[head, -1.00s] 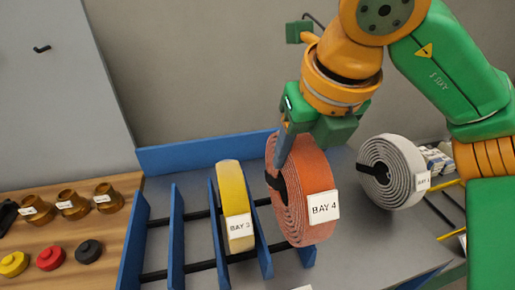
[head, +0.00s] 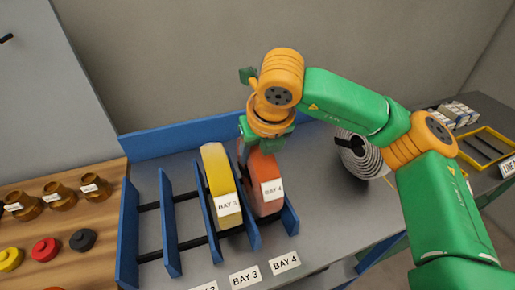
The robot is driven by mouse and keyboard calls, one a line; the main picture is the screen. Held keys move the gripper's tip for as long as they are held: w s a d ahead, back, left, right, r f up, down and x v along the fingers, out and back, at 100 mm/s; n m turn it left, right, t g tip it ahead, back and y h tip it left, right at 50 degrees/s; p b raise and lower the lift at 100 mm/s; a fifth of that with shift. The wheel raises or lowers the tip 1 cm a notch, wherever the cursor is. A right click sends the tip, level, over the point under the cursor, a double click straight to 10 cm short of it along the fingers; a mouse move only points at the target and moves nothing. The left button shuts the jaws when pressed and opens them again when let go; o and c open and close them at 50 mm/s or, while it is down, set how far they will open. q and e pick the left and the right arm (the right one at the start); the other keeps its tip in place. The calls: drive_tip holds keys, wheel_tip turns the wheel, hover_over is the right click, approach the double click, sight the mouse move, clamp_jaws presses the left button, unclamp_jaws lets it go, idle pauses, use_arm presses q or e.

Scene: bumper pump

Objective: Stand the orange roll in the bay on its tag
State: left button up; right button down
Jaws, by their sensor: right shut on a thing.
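The orange roll (head: 263,172) stands upright with a BAY 4 tag (head: 273,190) on its front. It is in the rightmost slot of the blue rack, between the divider beside the yellow roll and the right end divider (head: 290,214). Whether its underside touches the rack's bars is hidden. My right gripper (head: 257,147) is shut on the top of the orange roll, coming from above and behind. A BAY 4 label (head: 284,263) lies on the table in front of that slot, and a BAY 3 label (head: 245,277) to its left. My left gripper is not in view.
A yellow roll (head: 219,175) tagged BAY 3 stands in the neighbouring slot. The slots to its left are empty. A grey roll (head: 358,155) stands right of the rack, partly behind my arm. Brass fittings and coloured knobs (head: 46,249) sit on the wooden board at left.

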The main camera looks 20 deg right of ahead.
drive_tip(key=shift+f, duration=0.1)
drive_tip(key=shift+c, duration=1.2)
unclamp_jaws()
drive_tip(key=shift+s, duration=0.1)
drive_tip(key=shift+r, duration=0.3)
drive_tip(key=shift+s+r, duration=0.1)
drive_tip(key=shift+r, duration=0.2)
drive_tip(key=v, duration=1.1)
drive_tip(key=shift+b, duration=0.4)
drive_tip(key=shift+s, duration=0.1)
